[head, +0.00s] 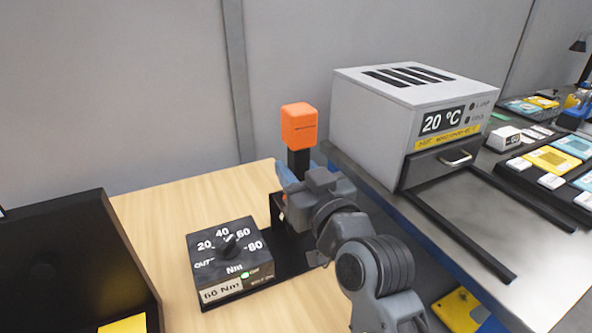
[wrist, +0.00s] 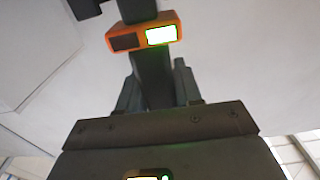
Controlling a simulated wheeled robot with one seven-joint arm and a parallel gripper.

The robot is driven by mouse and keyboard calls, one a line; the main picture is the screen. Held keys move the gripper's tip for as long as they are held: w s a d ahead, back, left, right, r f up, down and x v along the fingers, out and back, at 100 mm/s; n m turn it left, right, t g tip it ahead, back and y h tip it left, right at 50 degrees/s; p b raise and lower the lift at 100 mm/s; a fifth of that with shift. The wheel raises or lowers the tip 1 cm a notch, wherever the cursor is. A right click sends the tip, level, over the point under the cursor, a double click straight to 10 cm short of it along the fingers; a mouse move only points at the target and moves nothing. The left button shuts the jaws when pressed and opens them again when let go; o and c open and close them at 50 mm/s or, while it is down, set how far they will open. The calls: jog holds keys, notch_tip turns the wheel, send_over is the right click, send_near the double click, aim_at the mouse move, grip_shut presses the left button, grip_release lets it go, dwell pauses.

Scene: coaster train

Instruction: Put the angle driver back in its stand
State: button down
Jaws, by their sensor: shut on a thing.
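The angle driver (head: 299,127) has an orange block on top and a black body, and stands roughly upright above the wooden table. My gripper (head: 288,178) is shut on its black body, below the orange block. In the wrist view the driver (wrist: 150,72) is a dark shaft with an orange band carrying a green-lit window. A black bracket (head: 277,213), which looks like the stand, rises from a black base behind the dial box. My gripper and arm hide much of it and the driver's lower end, so I cannot tell whether the driver touches it.
A dial box (head: 231,262) marked in Nm sits on the wooden table (head: 165,210), left of my arm. A black case (head: 70,265) stands at the left. A grey 20 °C unit (head: 410,120) sits on the grey bench at right, close to my arm.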

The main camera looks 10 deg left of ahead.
jog(key=shift+f+b, duration=0.65)
dwell(0.8)
